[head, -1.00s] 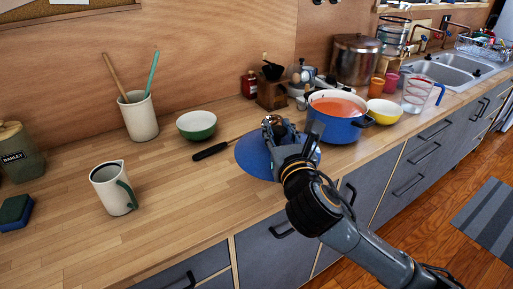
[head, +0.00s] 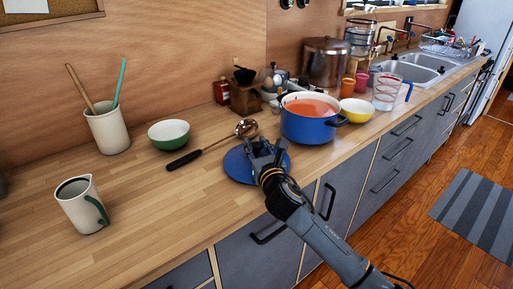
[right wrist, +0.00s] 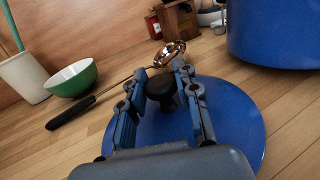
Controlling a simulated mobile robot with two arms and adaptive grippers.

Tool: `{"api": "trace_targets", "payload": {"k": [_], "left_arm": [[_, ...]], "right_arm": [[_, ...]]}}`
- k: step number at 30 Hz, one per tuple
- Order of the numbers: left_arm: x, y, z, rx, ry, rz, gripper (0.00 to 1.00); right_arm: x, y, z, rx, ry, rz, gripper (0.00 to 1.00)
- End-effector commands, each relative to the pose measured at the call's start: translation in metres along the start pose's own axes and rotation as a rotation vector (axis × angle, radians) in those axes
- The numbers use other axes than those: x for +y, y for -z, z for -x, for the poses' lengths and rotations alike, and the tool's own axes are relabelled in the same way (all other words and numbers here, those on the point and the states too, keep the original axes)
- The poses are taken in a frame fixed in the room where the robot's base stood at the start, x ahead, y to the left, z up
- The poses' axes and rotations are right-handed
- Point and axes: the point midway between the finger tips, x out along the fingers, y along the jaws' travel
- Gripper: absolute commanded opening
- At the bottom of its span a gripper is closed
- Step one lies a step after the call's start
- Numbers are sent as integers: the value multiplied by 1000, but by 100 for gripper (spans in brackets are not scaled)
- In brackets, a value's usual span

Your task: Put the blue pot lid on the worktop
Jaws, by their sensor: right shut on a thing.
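The blue pot lid (head: 238,165) is at the worktop (head: 150,215), left of the blue pot, and looks flat on or just above the wood. Its dark knob (right wrist: 161,88) sits between the fingers in the right wrist view, where the lid (right wrist: 225,125) spreads below them. My right gripper (head: 264,150) is shut on the lid's knob. The blue pot (head: 310,128) stands open with orange-red contents and also shows in the right wrist view (right wrist: 275,35). My left gripper is not in view.
A ladle (head: 205,148) with a black handle lies just behind the lid. A green bowl (head: 169,134), a utensil crock (head: 108,130) and a pitcher (head: 80,205) stand to the left. A yellow bowl (head: 356,111) is beside the pot. The worktop's front left is clear.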

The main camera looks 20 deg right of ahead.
Motion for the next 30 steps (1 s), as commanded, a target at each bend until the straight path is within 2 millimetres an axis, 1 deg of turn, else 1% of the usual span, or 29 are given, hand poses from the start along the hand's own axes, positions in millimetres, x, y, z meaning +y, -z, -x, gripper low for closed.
{"api": "trace_targets", "payload": {"k": [8,12,13,14,15,16,23,26,28,30], "left_arm": [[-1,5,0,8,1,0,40],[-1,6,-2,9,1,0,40],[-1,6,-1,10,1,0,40],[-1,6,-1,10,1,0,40],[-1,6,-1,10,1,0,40],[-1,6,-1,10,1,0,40],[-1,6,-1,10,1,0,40],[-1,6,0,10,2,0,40],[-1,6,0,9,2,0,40],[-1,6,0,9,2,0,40]], "right_arm": [[0,1,0,-5,-1,1,0],[0,5,0,-4,-1,2,0],[0,5,0,-2,-1,1,37],[0,5,0,-2,-1,1,43],[0,5,0,-2,-1,1,51],[0,5,0,-2,-1,1,54],[0,5,0,-2,0,1,54],[0,2,0,-3,0,0,54],[0,2,5,-1,0,2,54],[0,3,13,-1,-1,3,54]]}}
